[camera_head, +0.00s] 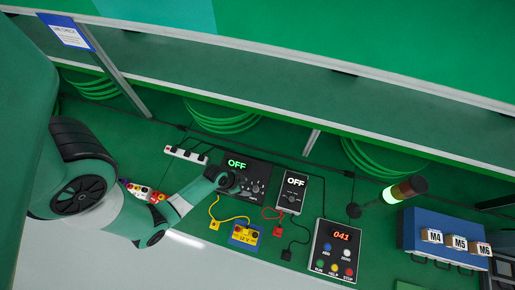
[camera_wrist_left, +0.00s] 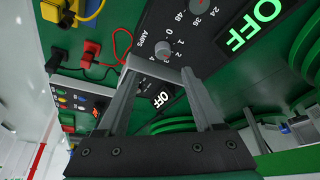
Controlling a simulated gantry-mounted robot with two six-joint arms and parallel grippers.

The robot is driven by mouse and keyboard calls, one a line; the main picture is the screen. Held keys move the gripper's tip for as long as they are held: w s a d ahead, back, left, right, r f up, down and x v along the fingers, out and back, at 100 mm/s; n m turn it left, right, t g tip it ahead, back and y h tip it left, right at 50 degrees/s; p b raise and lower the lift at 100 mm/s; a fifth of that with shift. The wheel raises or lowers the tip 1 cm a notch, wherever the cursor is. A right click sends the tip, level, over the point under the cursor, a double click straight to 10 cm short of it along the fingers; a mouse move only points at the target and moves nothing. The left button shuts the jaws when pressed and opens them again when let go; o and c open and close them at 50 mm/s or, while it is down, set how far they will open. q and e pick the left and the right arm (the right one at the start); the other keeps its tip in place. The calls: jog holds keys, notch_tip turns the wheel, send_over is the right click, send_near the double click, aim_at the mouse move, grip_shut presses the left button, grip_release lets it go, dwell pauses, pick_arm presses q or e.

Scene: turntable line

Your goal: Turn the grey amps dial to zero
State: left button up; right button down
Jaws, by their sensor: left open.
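The grey amps dial (camera_wrist_left: 163,50) is a round knob on a black panel (camera_wrist_left: 214,48) in the left wrist view. A scale of small white numbers and the word AMPS stand around it. I cannot tell where its pointer stands. My left gripper (camera_wrist_left: 160,64) is open, with its fingertips close to the dial and a gap between them. I cannot tell whether either finger touches it. In the head view my left gripper (camera_head: 229,184) is at the lower left of the panel, whose green display (camera_head: 237,164) reads OFF, and it hides the dial. My right gripper is not in view.
A second black box (camera_head: 292,188) also reads OFF, right of the panel. Loose red, yellow and black leads lie near the boxes.

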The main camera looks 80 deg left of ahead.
pick_arm(q)
jog(key=r, duration=0.2)
jog(key=b, duration=0.6)
send_near(256, 188)
jog(key=x, duration=0.3)
jog(key=shift+s+d, duration=0.15)
jog(key=shift+s, duration=0.15)
jog(key=b+x, duration=0.1)
jog(key=x, duration=0.3)
jog(key=shift+w+f, duration=0.2)
jog(key=shift+w, duration=0.1)
jog(key=shift+w+f, duration=0.25)
jog(key=shift+f, duration=0.3)
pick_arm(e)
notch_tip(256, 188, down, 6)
pick_arm(q)
grip_shut()
